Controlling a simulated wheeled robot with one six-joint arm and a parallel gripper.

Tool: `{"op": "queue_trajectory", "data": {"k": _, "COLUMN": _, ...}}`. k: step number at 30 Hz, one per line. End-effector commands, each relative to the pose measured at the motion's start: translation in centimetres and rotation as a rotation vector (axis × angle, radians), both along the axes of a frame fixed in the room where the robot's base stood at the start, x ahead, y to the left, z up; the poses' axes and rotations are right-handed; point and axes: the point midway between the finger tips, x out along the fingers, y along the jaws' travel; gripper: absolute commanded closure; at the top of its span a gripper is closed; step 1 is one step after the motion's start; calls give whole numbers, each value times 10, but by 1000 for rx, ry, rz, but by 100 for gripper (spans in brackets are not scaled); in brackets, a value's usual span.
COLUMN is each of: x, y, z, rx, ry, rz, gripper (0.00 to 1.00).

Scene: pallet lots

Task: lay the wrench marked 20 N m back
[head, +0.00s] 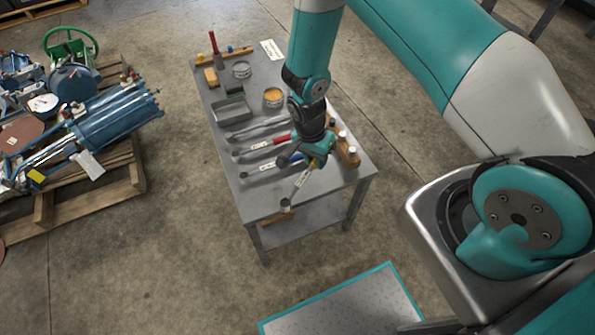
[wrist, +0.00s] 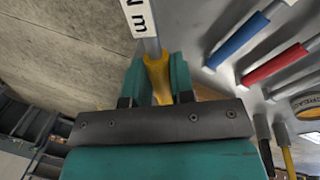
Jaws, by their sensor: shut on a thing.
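My gripper (head: 314,158) is shut on a torque wrench (head: 299,187) over the near right part of the grey table (head: 235,200). In the wrist view, my gripper's teal fingers (wrist: 158,82) close around the wrench's yellow handle (wrist: 157,70). A white label on its shaft shows "m"; the number is out of view. In the head view its head end points toward the table's near edge. I cannot tell whether it touches the table. A red-handled wrench (head: 281,140) and a blue-handled wrench (head: 265,165) lie side by side on the table.
A grey tray (head: 232,112), an orange-topped tin (head: 273,96) and a wooden block with bottles (head: 346,150) stand on the table. A pallet (head: 95,200) with blue machinery is at left. A teal-edged platform (head: 345,305) lies in front.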

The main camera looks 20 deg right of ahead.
Motion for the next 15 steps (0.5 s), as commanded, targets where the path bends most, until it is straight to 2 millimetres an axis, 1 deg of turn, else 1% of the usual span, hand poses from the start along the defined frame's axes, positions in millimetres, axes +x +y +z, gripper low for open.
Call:
{"op": "queue_trajectory", "data": {"k": 1, "x": 5, "y": 8, "z": -11, "rx": 6, "ry": 0, "rz": -107, "gripper": 100}}
{"op": "queue_trajectory", "data": {"k": 3, "x": 8, "y": 18, "z": -10, "rx": 11, "ry": 6, "rz": -257, "gripper": 100}}
{"op": "queue_trajectory", "data": {"k": 6, "x": 10, "y": 29, "z": -7, "rx": 17, "ry": 14, "rz": -421, "gripper": 100}}
{"op": "queue_trajectory", "data": {"k": 10, "x": 11, "y": 37, "z": -2, "rx": 21, "ry": 18, "rz": -544, "gripper": 100}}
{"op": "queue_trajectory", "data": {"k": 15, "x": 11, "y": 40, "z": 1, "rx": 23, "ry": 21, "rz": -585, "gripper": 100}}
